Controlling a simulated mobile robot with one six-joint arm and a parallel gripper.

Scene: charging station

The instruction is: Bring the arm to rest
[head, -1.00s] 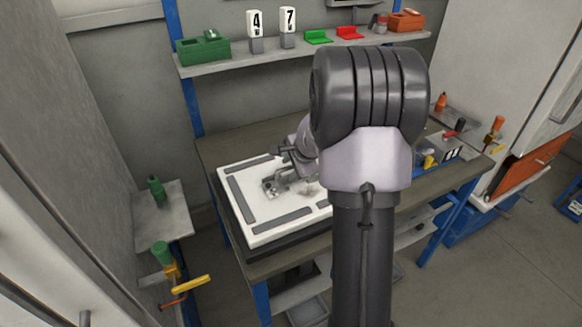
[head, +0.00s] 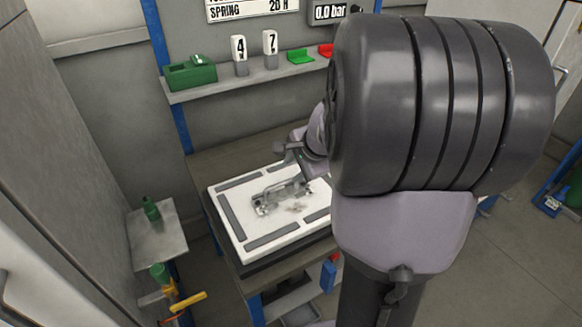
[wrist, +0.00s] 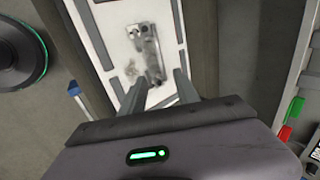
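My gripper (wrist: 160,90) shows in the wrist view with its two fingers apart and nothing between them. In the head view my gripper (head: 287,151) is above the far edge of a white board, partly hidden by my own arm. A grey metal part (head: 280,197) lies on the white board (head: 235,205), apart from the fingers. In the wrist view the metal part (wrist: 149,55) lies beyond the fingertips. My arm's large dark joint covers much of the right side of the head view.
The workbench (head: 200,160) carries the board. Behind it a wall shelf (head: 205,88) holds a green box (head: 190,74), two numbered blocks and small green and red trays. A side shelf (head: 160,240) at left holds a green bottle (head: 151,208). Floor shows at right.

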